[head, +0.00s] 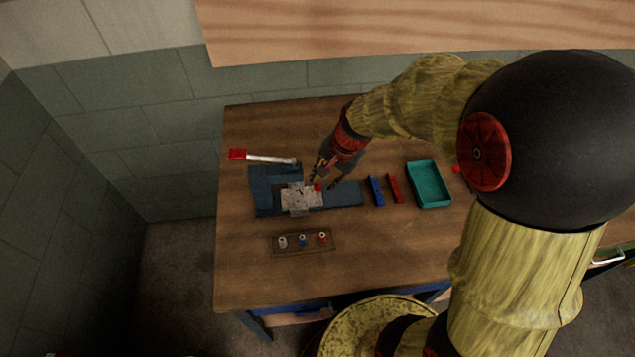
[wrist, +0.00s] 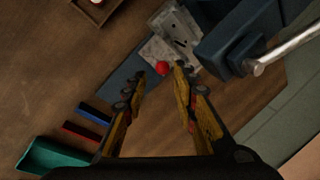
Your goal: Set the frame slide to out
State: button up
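The frame slide appears to be the grey metal plate (head: 296,199) with a small red knob (head: 318,187), on a dark blue fixture (head: 346,194) on the workbench. In the wrist view the plate (wrist: 178,35) lies beyond my fingertips. The red knob (wrist: 162,68) shows between and just past the tips. My gripper (head: 325,184) is over the right end of the plate. In the wrist view my gripper (wrist: 159,77) has its fingers apart with nothing held. I cannot tell whether a finger touches the knob.
A red-ended lever (head: 268,158) lies behind the fixture. A blue bar (head: 376,191), a red bar (head: 394,188) and a teal tray (head: 447,199) are to the right. A small board (head: 276,249) with three little parts is in front. The bench's front left is clear.

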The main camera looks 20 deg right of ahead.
aim_at(319, 186)
jog(key=shift+m, duration=0.4)
jog(key=x, duration=0.3)
jog(key=b+x, duration=0.1)
jog(key=x, duration=0.2)
jog(key=b+x, duration=0.1)
jog(key=x, duration=0.2)
jog(key=shift+w+d, duration=0.25)
jog(key=shift+w, duration=0.15)
jog(key=shift+c, duration=0.5)
grip_shut()
